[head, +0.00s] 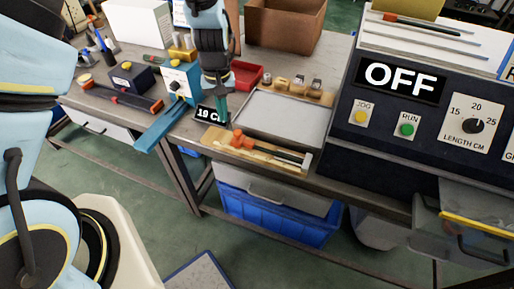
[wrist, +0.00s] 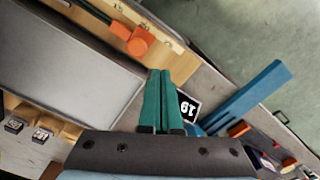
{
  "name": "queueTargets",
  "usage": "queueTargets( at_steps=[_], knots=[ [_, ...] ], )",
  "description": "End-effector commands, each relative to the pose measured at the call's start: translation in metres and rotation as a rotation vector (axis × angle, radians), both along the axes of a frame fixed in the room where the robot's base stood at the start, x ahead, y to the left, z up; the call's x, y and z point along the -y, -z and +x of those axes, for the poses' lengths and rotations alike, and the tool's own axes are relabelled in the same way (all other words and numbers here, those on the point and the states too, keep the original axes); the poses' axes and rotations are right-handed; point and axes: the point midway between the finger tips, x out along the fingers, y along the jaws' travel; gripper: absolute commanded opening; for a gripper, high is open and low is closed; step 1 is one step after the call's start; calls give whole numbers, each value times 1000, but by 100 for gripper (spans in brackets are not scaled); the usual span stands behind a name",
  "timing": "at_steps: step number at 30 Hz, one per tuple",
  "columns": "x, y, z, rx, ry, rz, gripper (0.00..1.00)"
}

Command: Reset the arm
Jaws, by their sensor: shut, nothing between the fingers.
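My gripper (head: 220,112) hangs fingers-down over the workbench, beside the black display (head: 207,114) that reads 19 and is partly hidden. In the wrist view my gripper's green fingers (wrist: 162,75) are together, with nothing between them. The same display (wrist: 187,106) shows just behind the fingers there. My arm comes down from the top of the head view and is bent over the bench.
A grey tray (head: 262,112) and a wooden holder with an orange-headed tool (head: 243,141) lie right of my gripper. A blue chute (head: 160,128) juts past the bench edge. The OFF machine (head: 400,80) stands at right; a blue bin (head: 265,215) sits below.

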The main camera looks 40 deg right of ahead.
Motion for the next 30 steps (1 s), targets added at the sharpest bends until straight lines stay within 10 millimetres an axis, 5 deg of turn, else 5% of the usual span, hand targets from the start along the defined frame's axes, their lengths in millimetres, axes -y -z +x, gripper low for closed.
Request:
queueTargets(
  at_steps=[11, 16, 20, 24, 30],
  knots=[
    [-1, 0, 0, 0, -1, 0, 0],
    [-24, -18, 20, 3, -42, -13, 0],
    [-75, -52, 49, 10, -117, -35, 0],
    [-147, -91, 71, 30, -206, -58, 0],
    [-248, -135, 72, 75, -323, -70, 0]
  ],
)
